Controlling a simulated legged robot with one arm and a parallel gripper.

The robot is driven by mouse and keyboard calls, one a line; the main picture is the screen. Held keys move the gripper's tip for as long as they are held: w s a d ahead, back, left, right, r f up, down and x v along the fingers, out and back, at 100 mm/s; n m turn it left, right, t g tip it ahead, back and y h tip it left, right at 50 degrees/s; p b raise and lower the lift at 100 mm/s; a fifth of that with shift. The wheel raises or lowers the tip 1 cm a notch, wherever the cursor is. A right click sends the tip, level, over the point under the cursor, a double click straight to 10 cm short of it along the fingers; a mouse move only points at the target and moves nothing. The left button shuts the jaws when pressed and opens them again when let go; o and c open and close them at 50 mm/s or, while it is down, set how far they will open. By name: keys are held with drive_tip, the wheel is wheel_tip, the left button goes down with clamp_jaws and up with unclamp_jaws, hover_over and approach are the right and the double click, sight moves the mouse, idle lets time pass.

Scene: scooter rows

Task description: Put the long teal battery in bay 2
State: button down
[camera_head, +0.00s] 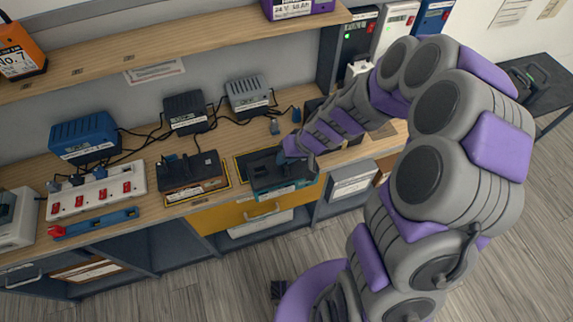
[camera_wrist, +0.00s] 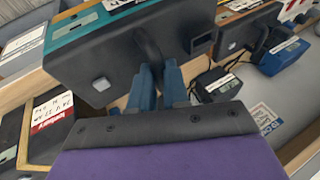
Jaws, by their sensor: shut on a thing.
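The long battery (camera_head: 283,191), dark with a teal lower front, is by the bench's front edge in the head view. In the wrist view the dark battery body (camera_wrist: 120,58) spans the upper part, teal band at the top. My gripper (camera_head: 293,152) is at its top; in the wrist view its blue fingers (camera_wrist: 158,88) are shut on the dark handle. A yellow outline shows just left of the battery in the head view. I cannot tell whether the battery rests or hangs slightly above. A yellow-framed bay (camera_wrist: 40,133) with a red-and-white label lies beside it; no bay number is readable.
A dark-and-brown battery (camera_head: 192,174) sits in a yellow-outlined bay to the left. A power strip (camera_head: 97,192), a blue charger (camera_head: 84,137), a black charger (camera_head: 186,111) and a grey charger (camera_head: 249,94) with cables line the bench. A shelf (camera_head: 160,52) overhangs the back.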

drive_tip(key=w+a+f+b, duration=0.1)
drive_tip(key=w+a+f, duration=0.1)
drive_tip(key=w, duration=0.3)
drive_tip(key=w+a+f+b, duration=0.1)
drive_tip(key=w+a+f, duration=0.1)
drive_tip(key=w, duration=0.4)
drive_tip(key=shift+a+f, duration=0.25)
drive_tip(key=shift+a, duration=0.15)
drive_tip(key=c, duration=1.1)
unclamp_jaws()
drive_tip(key=p+v, duration=0.2)
drive_tip(key=v, duration=1)
drive_tip(key=shift+s, duration=0.1)
